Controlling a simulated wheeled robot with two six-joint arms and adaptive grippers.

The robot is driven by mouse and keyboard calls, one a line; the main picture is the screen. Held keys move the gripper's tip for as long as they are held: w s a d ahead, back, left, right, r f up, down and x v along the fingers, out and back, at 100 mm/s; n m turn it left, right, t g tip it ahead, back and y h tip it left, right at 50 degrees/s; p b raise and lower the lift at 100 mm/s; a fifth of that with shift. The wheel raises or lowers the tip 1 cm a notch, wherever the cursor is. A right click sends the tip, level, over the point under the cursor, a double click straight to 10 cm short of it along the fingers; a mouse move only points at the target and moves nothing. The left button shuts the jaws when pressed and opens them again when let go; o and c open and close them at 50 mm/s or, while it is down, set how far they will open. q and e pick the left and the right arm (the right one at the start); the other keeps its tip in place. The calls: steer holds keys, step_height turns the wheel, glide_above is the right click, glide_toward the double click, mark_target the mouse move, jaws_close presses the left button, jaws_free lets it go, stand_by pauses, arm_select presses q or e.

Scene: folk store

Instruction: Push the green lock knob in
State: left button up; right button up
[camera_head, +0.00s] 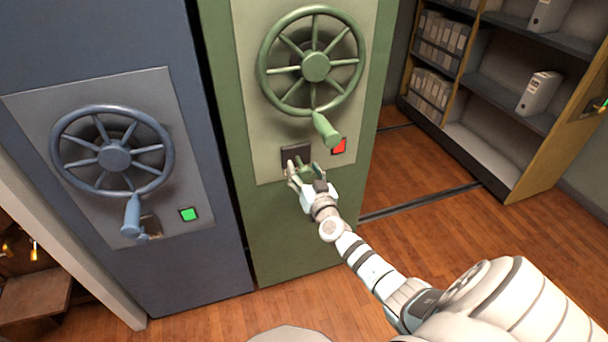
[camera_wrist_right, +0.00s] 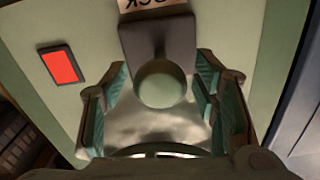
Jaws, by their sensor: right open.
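The green lock knob (camera_wrist_right: 160,84) sticks out from a dark square plate (camera_wrist_right: 158,42) on the green cabinet's pale panel. In the right wrist view it lies between the two open fingers of my right gripper (camera_wrist_right: 160,108), with a gap on each side. In the head view my right gripper (camera_head: 305,173) is at the dark plate (camera_head: 296,153), below the green handwheel (camera_head: 315,67), and hides part of the knob. A red indicator (camera_head: 339,146) is lit beside the plate; it also shows in the right wrist view (camera_wrist_right: 61,66). My left gripper is not in view.
The green wheel's handle (camera_head: 326,130) hangs close above my right gripper. A blue cabinet (camera_head: 190,280) with a blue wheel (camera_head: 113,158) and a lit green indicator (camera_head: 188,214) stands at the left. Shelves (camera_head: 490,150) with binders stand at the right. Floor between is clear.

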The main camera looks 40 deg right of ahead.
mark_target(301, 163)
steer(key=shift+c, duration=0.5)
jaws_close()
steer(key=shift+b+x, duration=0.8)
steer(key=shift+x, duration=0.8)
steer(key=shift+r, duration=0.1)
steer(key=shift+c, duration=1.2)
jaws_free()
steer(key=o, duration=0.3)
steer(key=shift+w, duration=0.15)
steer(key=shift+o, duration=0.2)
steer(key=v, duration=1.2)
